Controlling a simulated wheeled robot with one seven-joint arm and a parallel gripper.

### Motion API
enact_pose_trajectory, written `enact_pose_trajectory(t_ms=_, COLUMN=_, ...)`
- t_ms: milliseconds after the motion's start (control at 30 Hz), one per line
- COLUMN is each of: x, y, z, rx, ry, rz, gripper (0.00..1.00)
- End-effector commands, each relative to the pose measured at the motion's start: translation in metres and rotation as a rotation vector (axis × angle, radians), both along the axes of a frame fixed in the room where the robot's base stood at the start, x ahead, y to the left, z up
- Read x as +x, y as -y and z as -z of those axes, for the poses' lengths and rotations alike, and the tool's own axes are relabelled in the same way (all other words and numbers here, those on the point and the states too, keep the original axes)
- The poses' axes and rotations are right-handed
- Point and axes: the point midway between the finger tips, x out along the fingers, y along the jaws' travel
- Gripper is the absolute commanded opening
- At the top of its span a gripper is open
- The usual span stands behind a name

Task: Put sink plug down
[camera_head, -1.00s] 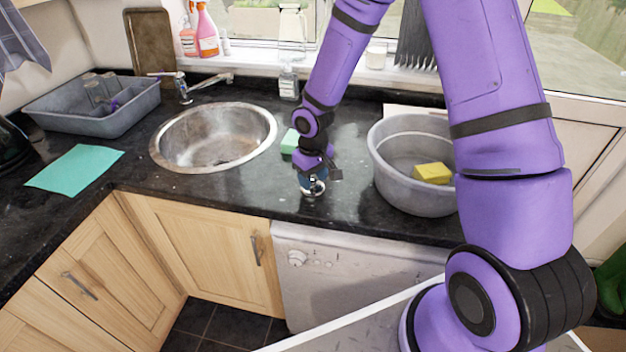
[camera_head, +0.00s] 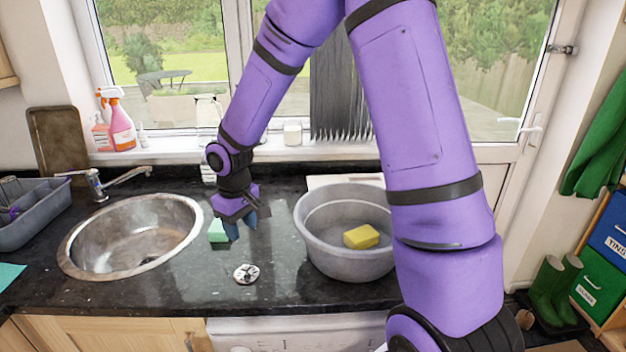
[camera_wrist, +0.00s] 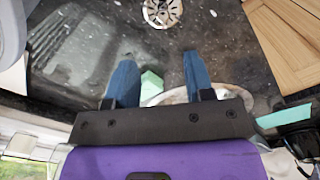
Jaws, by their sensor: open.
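The sink plug (camera_head: 246,273) is a small round metal disc lying on the black granite worktop, between the sink and the grey basin. It also shows in the wrist view (camera_wrist: 162,11) at the top edge, partly cut off. My gripper (camera_head: 240,232) is above the worktop, behind the plug and apart from it. In the wrist view my gripper (camera_wrist: 156,82) has its two blue fingers spread, with nothing between them. The round metal sink (camera_head: 130,237) is to the left of the plug.
A grey basin (camera_head: 318,238) with a yellow sponge (camera_head: 361,237) stands right of the plug. A green sponge (camera_head: 217,232) lies beside my gripper. A tap (camera_head: 97,183) stands behind the sink, and a grey dish tub (camera_head: 32,222) is at far left. Worktop around the plug is clear.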

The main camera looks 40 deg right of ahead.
Motion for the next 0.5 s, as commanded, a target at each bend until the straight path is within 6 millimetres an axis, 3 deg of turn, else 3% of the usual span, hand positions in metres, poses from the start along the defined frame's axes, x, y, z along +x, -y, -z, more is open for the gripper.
enact_pose_trajectory(t_ms=267, x=-0.03, y=0.018, z=-0.07, rx=-0.059, ry=0.085, rz=0.057, gripper=0.48)
enact_pose_trajectory(t_ms=500, x=-0.069, y=0.033, z=-0.127, rx=-0.085, ry=0.162, rz=0.122, gripper=0.48)
